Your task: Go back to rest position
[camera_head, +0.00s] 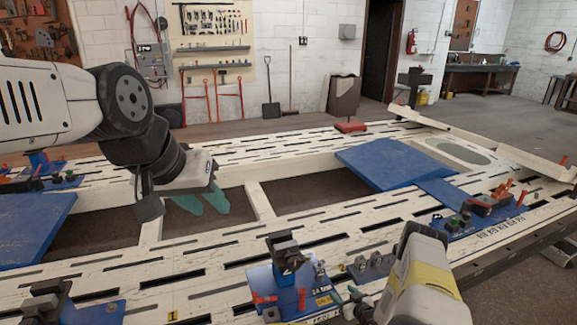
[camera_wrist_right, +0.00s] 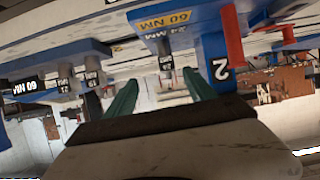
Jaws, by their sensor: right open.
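My left gripper (camera_head: 207,200) hangs over the cream slotted frame at the left of the head view. Its two teal fingers point down with their tips apart and nothing visible between them. My right gripper (camera_head: 353,297) is low at the front of the head view, beside a blue fixture (camera_head: 290,290) with a dark clamp on top. In the right wrist view my right gripper (camera_wrist_right: 160,92) has its two teal fingers spread wide, with nothing held. Blue blocks labelled 60 NM and 24 MM (camera_wrist_right: 165,30) lie beyond the fingers, very close.
The cream frame bench (camera_head: 210,265) fills the foreground. Blue plates (camera_head: 385,163) and a red-handled fixture (camera_head: 490,205) lie on it. Another blue fixture (camera_head: 95,312) stands at front left. Dark openings show between the beams.

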